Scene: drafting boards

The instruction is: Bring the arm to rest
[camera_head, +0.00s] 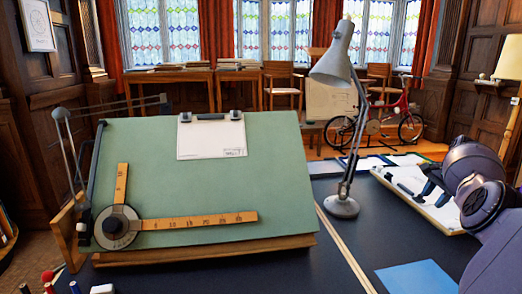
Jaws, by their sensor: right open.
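A green drafting board (215,175) stands tilted on the dark table at the left and centre. A drafting machine head (117,226) with two wooden scales at a right angle (200,220) lies on its lower left part. The machine's thin linkage arm (68,145) rises along the board's left edge. My right gripper (427,188) is open, at the right above a white drawing tray (448,217), apart from the drafting board. The purple arm behind it hides part of the tray. My left gripper is not in view.
A grey desk lamp (342,205) stands between the board and my right gripper. A white sheet (210,140) is clipped to the board. A blue sheet (417,277) lies at the front right. Small items, including a white block (102,289), stand at the front left edge.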

